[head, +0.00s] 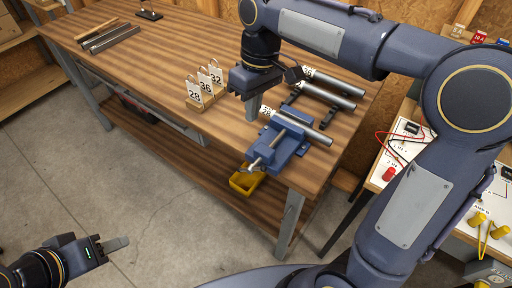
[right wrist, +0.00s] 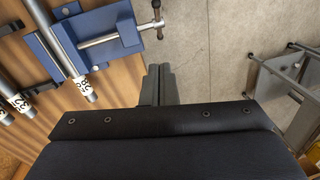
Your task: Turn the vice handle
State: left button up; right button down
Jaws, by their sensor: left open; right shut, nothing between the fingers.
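The blue vice (head: 287,148) sits at the table's front right corner, with a grey pipe (head: 310,130) lying across it. Its screw and handle (head: 252,166) stick out past the front edge. In the right wrist view, the vice (right wrist: 83,38) is at the upper left and its handle bar (right wrist: 157,18) with a ball end is near the top. My right gripper (head: 252,112) points down beside the vice, over the table. Its fingers (right wrist: 158,75) are together and empty, apart from the handle. My left gripper (head: 120,243) is open and empty, low over the floor at left.
Numbered cards on a wooden stand (head: 205,92) are left of my right gripper. More pipes (head: 330,88) lie behind the vice. A yellow bin (head: 246,181) is below the handle. An electrical panel (head: 405,150) stands at right. The table's left middle is clear.

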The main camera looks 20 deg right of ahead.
send_over(254, 167)
jog(key=w, duration=0.2)
notch_tip(254, 167, down, 10)
jog(key=shift+s+d+f, duration=0.15)
jog(key=shift+s+f, duration=0.6)
jog(key=shift+f, duration=0.15)
jog(key=shift+s+d+f, duration=0.15)
jog(key=shift+s+f, duration=0.2)
jog(key=shift+f, duration=0.1)
jog(key=shift+s+d+f+n+t+y+b, duration=0.15)
jog(key=shift+s+d+f+t+y+b, duration=0.65)
jog(key=shift+b, duration=2.9)
jog(key=shift+s+d+f+n+t+y+b, duration=0.1)
jog(key=shift+s+f+t+y+b, duration=0.2)
jog(key=shift+t+y+b, duration=2.25)
jog(key=shift+s+d+f+n+t+h+b, duration=0.15)
jog(key=shift+s+d+f+t+h+b, duration=0.25)
jog(key=shift+b, duration=4.4)
jog(key=shift+s, duration=0.1)
